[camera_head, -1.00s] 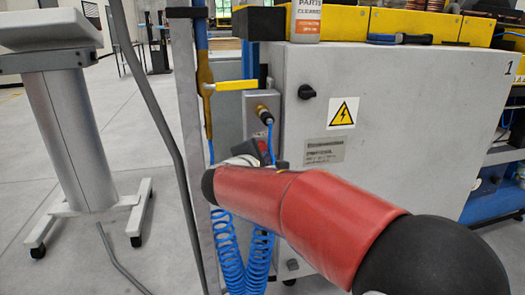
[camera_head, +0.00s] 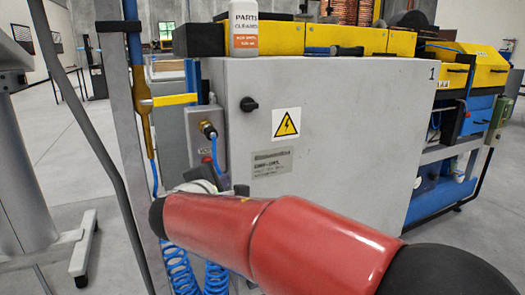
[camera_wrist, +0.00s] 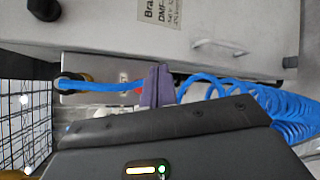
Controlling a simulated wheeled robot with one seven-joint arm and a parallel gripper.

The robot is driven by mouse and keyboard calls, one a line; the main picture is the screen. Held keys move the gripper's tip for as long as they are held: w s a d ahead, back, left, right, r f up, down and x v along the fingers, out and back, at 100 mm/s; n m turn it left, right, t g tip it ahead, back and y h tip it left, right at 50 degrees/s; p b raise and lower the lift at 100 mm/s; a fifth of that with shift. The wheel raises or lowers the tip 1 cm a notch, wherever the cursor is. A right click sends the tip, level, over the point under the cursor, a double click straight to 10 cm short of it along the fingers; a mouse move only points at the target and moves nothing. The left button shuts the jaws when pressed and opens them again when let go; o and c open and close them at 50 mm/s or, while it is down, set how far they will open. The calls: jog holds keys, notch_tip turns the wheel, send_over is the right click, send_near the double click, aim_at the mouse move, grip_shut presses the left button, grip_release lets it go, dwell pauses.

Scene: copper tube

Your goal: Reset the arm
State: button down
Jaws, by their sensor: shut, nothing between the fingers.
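My red and black arm (camera_head: 300,235) reaches across the lower part of the head view, in front of the grey cabinet. My gripper (camera_wrist: 156,85) shows in the wrist view as dark shut fingers beyond its dark body with a lit strip. Nothing is held in it. In the head view the gripper is mostly hidden behind the arm. In the wrist view the fingers overlap a blue air hose (camera_wrist: 205,82); I cannot tell whether they touch.
A grey cabinet (camera_head: 350,140) with a warning sign stands close beyond the arm. A parts cleaner bottle (camera_head: 243,32) stands on top. A yellow-handled post (camera_head: 165,100) and coiled blue hose (camera_head: 180,270) are at left. Open floor lies to the far left.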

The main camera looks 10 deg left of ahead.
jog(key=s+d+f+m+g+h, duration=0.1)
jog(key=s+d+f+m+g, duration=0.2)
jog(key=d, duration=0.6)
jog(key=s+d+m+g+h, duration=0.15)
jog(key=s+d+m, duration=0.3)
jog(key=d, duration=0.45)
jog(key=s+d+f+m+g+h, duration=0.1)
jog(key=s+d+f+m+g, duration=0.2)
jog(key=d, duration=0.6)
jog(key=s+d+f+m+g+y, duration=0.1)
jog(key=s+d+f+m+y, duration=0.1)
jog(key=s+m, duration=0.4)
jog(key=s+d+f+m+g+y, duration=0.1)
jog(key=s+d+f+m+y, duration=0.2)
jog(key=s+m, duration=0.3)
jog(key=s+f, duration=0.1)
jog(key=s, duration=0.2)
jog(key=shift+s+f, duration=0.25)
